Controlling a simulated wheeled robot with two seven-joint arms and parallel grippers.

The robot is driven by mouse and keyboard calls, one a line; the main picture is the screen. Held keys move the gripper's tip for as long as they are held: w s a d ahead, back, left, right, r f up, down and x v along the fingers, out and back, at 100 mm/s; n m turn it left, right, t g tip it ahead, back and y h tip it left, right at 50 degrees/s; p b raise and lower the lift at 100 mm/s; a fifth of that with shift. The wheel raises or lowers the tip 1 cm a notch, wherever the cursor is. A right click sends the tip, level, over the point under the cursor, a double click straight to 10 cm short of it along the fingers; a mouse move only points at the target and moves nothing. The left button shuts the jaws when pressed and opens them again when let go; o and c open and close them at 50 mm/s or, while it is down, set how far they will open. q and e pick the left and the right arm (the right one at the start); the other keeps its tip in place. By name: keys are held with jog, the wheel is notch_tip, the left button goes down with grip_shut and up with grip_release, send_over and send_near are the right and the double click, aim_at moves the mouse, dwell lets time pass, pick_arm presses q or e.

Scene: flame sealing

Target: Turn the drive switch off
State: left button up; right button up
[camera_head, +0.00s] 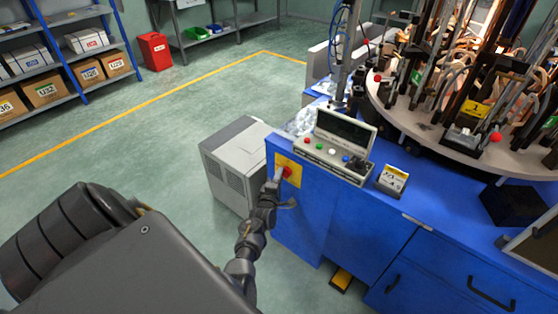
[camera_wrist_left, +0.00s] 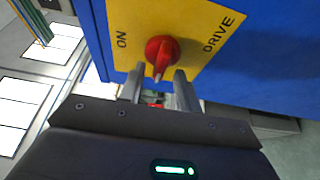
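The drive switch is a red rotary knob (camera_wrist_left: 162,49) on a yellow plate (camera_wrist_left: 205,18) marked ON and DRIVE in the left wrist view. In the head view the red knob (camera_head: 287,171) sits on the yellow plate (camera_head: 293,181) at the blue cabinet's left end. My right gripper is out of view.
The blue cabinet (camera_head: 350,222) carries a button panel (camera_head: 325,156) and a round machine table (camera_head: 410,120) with metal tools. A grey box unit (camera_head: 230,172) stands on the floor left of the cabinet. The green floor (camera_head: 150,150) is open further left, before the shelves.

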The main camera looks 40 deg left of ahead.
pick_arm(q)
jog(key=shift+r, duration=0.1)
jog(key=p+v, duration=0.5)
jog(key=v, duration=0.5)
jog(key=shift+s+d, duration=0.15)
jog(key=shift+s, duration=0.25)
